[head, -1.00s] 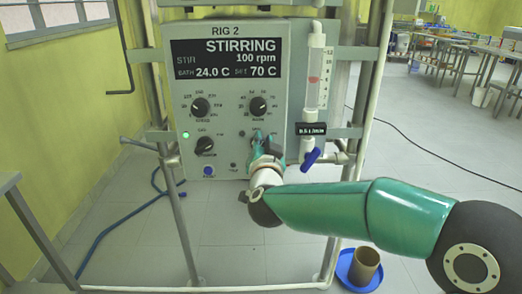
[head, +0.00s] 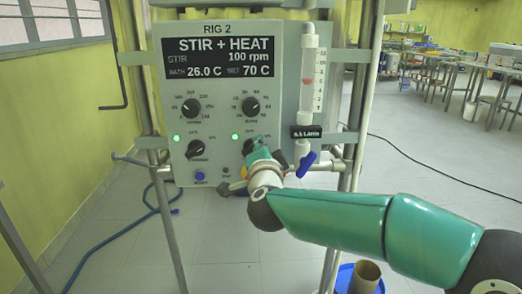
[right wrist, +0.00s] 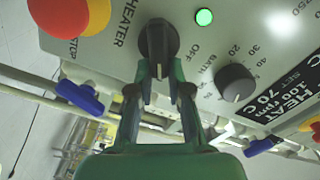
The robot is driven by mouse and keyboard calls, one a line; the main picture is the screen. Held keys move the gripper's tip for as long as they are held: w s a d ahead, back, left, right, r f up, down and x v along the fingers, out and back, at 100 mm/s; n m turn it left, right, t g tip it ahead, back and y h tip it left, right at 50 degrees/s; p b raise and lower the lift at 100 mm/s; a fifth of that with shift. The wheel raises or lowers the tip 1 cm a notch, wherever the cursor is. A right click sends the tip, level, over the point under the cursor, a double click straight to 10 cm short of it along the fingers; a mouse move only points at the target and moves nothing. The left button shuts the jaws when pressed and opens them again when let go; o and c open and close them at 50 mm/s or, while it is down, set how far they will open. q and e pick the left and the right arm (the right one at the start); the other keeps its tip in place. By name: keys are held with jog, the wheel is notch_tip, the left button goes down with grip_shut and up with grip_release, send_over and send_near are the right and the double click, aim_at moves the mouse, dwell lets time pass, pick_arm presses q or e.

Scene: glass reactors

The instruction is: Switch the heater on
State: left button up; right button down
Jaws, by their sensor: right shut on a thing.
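The heater knob (right wrist: 157,40) is black with a pale pointer line. It sits on the rig's grey control panel (head: 215,107), beside the label HEATER. My right gripper (right wrist: 160,82) has its two fingers closed on the sides of this knob. In the head view my right gripper (head: 256,150) covers most of the knob at the panel's lower right. A green lamp (right wrist: 204,17) beside the knob is lit. The display (head: 219,57) reads STIR + HEAT, 100 rpm, bath 26.0 C, set 70 C. My left gripper is out of view.
The stirrer's green lamp (head: 177,139) is lit. A red and yellow stop button (right wrist: 80,12) is close to the heater knob. A flowmeter (head: 308,85) with a blue valve handle (head: 306,164) stands right of the panel. Metal frame posts flank the rig.

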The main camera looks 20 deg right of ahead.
jog(key=shift+r, duration=0.1)
jog(key=c, duration=1.3)
grip_release()
jog(key=shift+o, duration=1)
jog(key=shift+w, duration=0.1)
jog(key=v, duration=1.2)
